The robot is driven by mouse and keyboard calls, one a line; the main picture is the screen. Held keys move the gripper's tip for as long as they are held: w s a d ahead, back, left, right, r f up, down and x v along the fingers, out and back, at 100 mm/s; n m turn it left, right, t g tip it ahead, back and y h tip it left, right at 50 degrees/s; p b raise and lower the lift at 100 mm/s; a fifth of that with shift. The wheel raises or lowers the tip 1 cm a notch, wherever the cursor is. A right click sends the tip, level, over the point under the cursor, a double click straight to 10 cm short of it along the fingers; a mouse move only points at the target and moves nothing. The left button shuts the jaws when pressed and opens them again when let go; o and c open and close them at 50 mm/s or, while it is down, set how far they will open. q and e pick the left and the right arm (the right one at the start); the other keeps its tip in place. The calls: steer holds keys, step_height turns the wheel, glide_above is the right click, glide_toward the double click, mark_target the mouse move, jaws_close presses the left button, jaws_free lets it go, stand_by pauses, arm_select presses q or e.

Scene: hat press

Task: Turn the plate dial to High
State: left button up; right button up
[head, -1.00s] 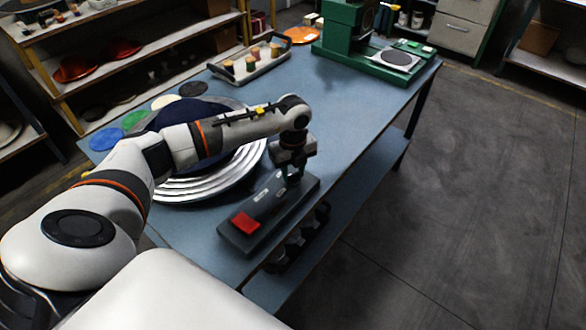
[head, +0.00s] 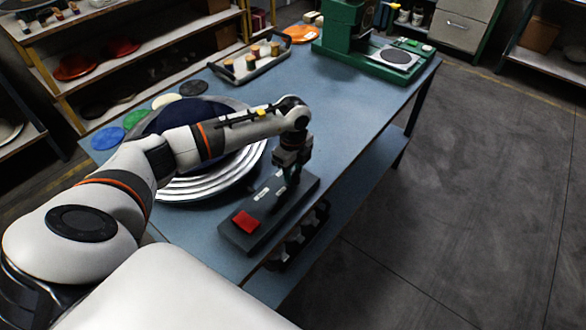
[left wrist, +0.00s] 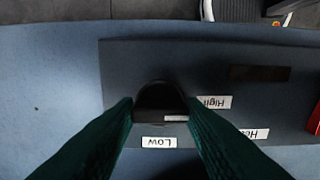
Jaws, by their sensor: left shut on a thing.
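The dark grey control box (head: 262,220) lies on the blue table near its right edge. The black plate dial (left wrist: 160,97) shows in the left wrist view, with a pale mark on its lower edge. The LOW label (left wrist: 162,142) is just below the dial, and the High label (left wrist: 213,102) is to its right; the lettering is upside down. My left gripper (left wrist: 160,112) is shut on the dial, one green finger on each side; it also shows in the head view (head: 291,181) over the box's far end. My right gripper is out of view.
A red switch (head: 246,222) sits on the box's near end. A round metal plate with a dark blue hat (head: 190,113) stands left of the box, under my left arm. A tray of spools (head: 250,64) and a green press (head: 345,40) stand farther back.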

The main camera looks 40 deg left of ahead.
mark_target(293, 172)
arm_select(q)
steer(key=shift+r, duration=0.1)
steer(key=o, duration=1)
steer(key=shift+r+b, duration=1.15)
steer(key=shift+r, duration=4.8)
steer(key=shift+f, duration=0.1)
